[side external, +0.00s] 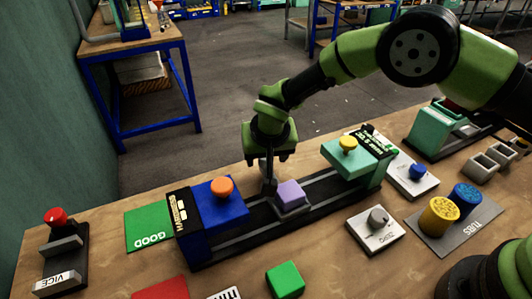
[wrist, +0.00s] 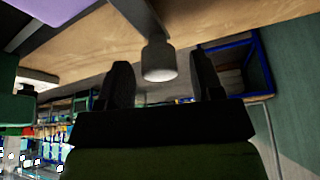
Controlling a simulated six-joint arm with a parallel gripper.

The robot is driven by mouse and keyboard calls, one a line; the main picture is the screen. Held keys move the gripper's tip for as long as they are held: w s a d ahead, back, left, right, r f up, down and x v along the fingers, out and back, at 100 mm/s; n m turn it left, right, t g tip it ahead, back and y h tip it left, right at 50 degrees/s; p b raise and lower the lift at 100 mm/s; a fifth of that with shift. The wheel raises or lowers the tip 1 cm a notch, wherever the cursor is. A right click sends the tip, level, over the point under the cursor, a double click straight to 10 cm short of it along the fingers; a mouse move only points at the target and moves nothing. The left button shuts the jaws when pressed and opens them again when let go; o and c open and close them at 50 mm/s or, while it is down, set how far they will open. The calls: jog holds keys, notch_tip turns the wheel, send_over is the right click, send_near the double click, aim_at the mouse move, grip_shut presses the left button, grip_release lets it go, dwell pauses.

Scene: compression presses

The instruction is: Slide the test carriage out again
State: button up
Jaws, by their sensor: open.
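The test carriage (side external: 294,209) is a grey plate on a dark rail (side external: 240,237), between a blue press (side external: 219,205) and a teal press (side external: 347,160). A purple block (side external: 290,193) sits on it and partly hides it. My gripper (side external: 268,177) points down at the carriage's left rear side. In the wrist view my gripper (wrist: 160,62) is open, and a grey round knob (wrist: 158,63) shows between its two fingers. I cannot tell whether either finger touches the knob. The purple block also shows at the wrist view's top left (wrist: 55,8).
A green GOOD mat (side external: 148,228) lies left of the blue press. A green block (side external: 285,279), a dial box (side external: 375,231) and yellow and blue tubs (side external: 440,215) stand in front. A vice (side external: 62,250) is at far left. The teal press stands close right of the carriage.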

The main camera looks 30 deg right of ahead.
jog(key=d+v, duration=0.1)
jog(key=v, duration=0.8)
jog(key=shift+s+a+r, duration=0.2)
jog(key=shift+a+r, duration=0.1)
jog(key=shift+a, duration=0.2)
jog(key=s+d+r+m+y, duration=0.1)
jog(key=s+d+r, duration=0.35)
jog(key=r, duration=0.25)
jog(key=s+d+r, duration=0.3)
jog(key=d+r, duration=0.3)
jog(key=r, duration=0.2)
jog(key=s+d+r+t+y, duration=0.1)
jog(key=s+d, duration=0.1)
jog(key=s, duration=0.6)
jog(key=s+d+r+t+y, duration=0.1)
jog(key=s+d+r+t, duration=0.1)
jog(key=s, duration=0.7)
jog(key=shift+d, duration=0.65)
